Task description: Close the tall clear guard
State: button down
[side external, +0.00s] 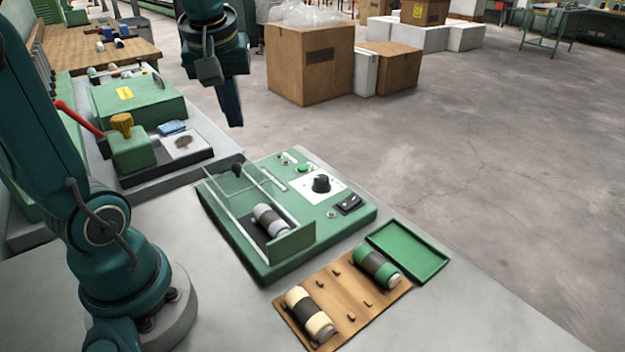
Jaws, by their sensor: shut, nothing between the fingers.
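A green machine (312,249) stands on the grey bench. The clear guard (226,178) looks like a see-through panel with a dark knob at the back left of its bay, beside two pale rails. A grey-and-white spool (270,220) lies in the bay below, and the bay's top looks uncovered. I cannot tell exactly where the guard's clear edges end. My gripper (236,122) hangs above and behind the machine, pointing down. Its fingers are together, empty and apart from the guard.
A wooden rack (344,318) holds a cream spool (310,313) and a green spool (377,269). An empty green tray (410,252) lies beside it. A second green machine (133,152) with a red lever stands at the left. Cardboard boxes (312,65) stand on the floor beyond.

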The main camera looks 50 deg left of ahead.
aim_at(235, 155)
jog(key=shift+n+g, duration=0.4)
jog(key=shift+n, duration=0.1)
jog(key=x, duration=0.4)
jog(key=a+x, duration=0.1)
jog(key=x, duration=0.3)
jog(key=a+x, duration=0.1)
jog(key=x, duration=0.3)
jog(key=shift+s+r, duration=0.2)
jog(key=shift+r, duration=0.05)
jog(key=d, duration=1.3)
jog(key=shift+d, duration=0.35)
jog(key=shift+r, duration=0.1)
